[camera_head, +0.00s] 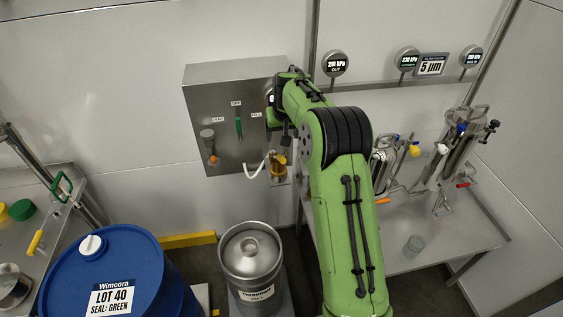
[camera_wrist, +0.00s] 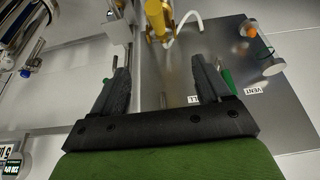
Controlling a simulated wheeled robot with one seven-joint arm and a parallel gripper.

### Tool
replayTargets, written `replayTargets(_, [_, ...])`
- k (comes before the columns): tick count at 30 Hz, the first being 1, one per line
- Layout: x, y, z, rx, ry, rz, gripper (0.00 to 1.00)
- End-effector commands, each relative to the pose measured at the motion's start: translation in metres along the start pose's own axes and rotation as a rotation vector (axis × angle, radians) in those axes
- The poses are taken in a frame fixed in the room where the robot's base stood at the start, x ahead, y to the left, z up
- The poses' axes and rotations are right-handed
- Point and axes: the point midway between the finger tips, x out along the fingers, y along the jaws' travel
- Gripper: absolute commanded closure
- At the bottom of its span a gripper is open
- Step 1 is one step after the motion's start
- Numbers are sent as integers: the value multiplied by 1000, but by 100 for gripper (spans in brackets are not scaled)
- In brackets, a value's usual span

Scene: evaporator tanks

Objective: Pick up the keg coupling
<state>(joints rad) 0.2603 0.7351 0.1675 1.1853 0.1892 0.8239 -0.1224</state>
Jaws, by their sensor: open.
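The keg coupling appears to be the brass-coloured fitting (camera_head: 278,166) with a white curved hose, at the lower right of the steel wall panel. In the wrist view the brass fitting (camera_wrist: 158,20) is at the top, beyond the fingertips and roughly between them. My gripper (camera_wrist: 163,72) is open, with its two black fingers apart and nothing between them. In the head view my gripper (camera_head: 284,138) is in front of the panel's right side, above the fitting, and partly hidden by my arm.
The steel panel (camera_head: 210,95) carries a green lever (camera_head: 239,125) and an orange-tipped valve (camera_head: 211,153). A steel keg (camera_head: 250,262) stands below, beside a blue drum (camera_head: 140,262). A steel table (camera_head: 440,245) with filter housings and a glass is at right.

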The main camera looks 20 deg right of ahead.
Motion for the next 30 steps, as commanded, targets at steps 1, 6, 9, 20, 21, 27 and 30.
replayTargets(1, [14,0,2,-1,-5,-1,23])
replayTargets(6, [58,0,2,0,-5,0,23])
replayTargets(9, [80,0,2,0,-3,0,23])
replayTargets(20, [135,0,3,-1,-2,0,23])
replayTargets(21, [140,0,3,-1,-2,0,23])
replayTargets(27, [147,0,2,-1,1,0,23])
replayTargets(30, [146,0,2,-1,0,0,26])
